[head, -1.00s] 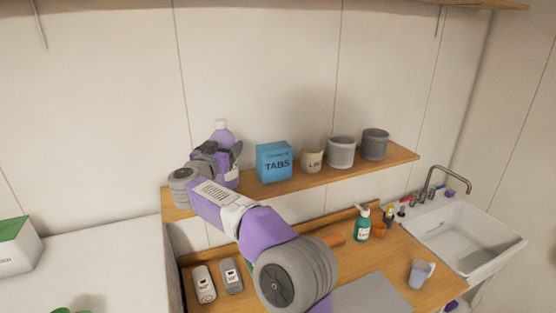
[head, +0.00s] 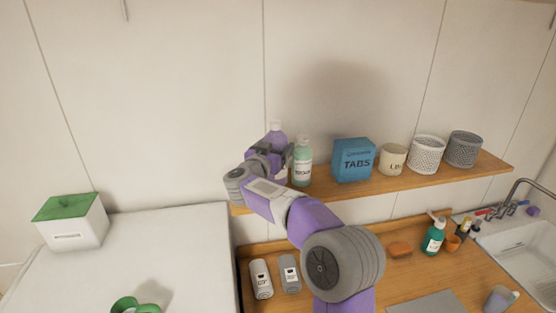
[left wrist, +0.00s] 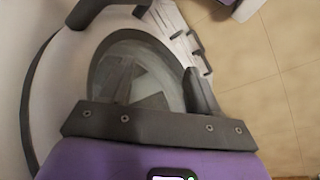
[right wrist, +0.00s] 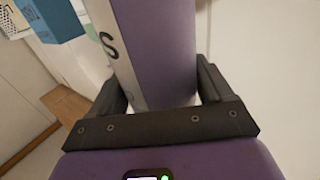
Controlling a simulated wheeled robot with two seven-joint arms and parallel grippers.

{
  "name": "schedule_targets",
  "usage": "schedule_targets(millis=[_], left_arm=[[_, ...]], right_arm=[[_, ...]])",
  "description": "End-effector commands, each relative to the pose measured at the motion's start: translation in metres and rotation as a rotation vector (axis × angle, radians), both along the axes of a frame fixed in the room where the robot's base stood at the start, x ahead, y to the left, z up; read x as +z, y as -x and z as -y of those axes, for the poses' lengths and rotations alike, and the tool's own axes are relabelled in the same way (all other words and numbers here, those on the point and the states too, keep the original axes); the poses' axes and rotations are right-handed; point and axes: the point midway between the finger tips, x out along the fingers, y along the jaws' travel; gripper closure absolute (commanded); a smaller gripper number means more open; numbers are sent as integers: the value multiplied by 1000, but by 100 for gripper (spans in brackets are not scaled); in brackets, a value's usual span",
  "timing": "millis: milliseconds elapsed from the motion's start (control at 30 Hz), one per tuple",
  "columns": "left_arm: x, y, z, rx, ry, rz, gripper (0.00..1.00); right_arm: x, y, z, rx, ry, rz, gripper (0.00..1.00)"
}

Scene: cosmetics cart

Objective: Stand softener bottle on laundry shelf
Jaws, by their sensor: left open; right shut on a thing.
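The purple softener bottle (head: 277,131) is upright near the left end of the wooden shelf (head: 400,188). My right gripper (head: 270,156) is shut on it and hides its lower part, so I cannot tell whether its base touches the shelf. In the right wrist view, the purple bottle (right wrist: 155,50) with a white lettered label fills the space between the fingers (right wrist: 163,98). A green labelled bottle (head: 302,163) stands close to its right. My left gripper (left wrist: 150,95) is open and empty, over a round washer-like door (left wrist: 140,60); it is not in the head view.
Right along the shelf stand a blue TABS box (head: 353,162), a cream pot (head: 393,159), a white basket (head: 427,154) and a grey basket (head: 463,149). Below, a wooden counter (head: 350,270) holds several items. A green-lidded box (head: 72,224) sits on the white top at left.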

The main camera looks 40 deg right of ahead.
Motion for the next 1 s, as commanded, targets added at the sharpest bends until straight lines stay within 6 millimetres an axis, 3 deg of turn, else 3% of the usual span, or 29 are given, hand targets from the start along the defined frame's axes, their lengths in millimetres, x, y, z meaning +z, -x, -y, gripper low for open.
schedule_targets(millis=[233, 667, 700, 833, 1000], left_arm=[[-4, 0, 0, 0, 0, 0, 38], [-5, 0, 0, 0, 0, 0, 38], [-5, 0, 0, 0, 0, 0, 38], [-5, 0, 0, 0, 0, 0, 38], [-5, 0, 0, 0, 0, 0, 38]], right_arm=[[-32, 0, 0, -1, 1, -2, 71], [-38, 0, 0, 0, 1, 0, 71], [-40, 0, 0, 0, 0, -1, 19], [-39, 0, 0, 0, 0, -1, 0], [-39, 0, 0, 0, -1, 0, 0]])
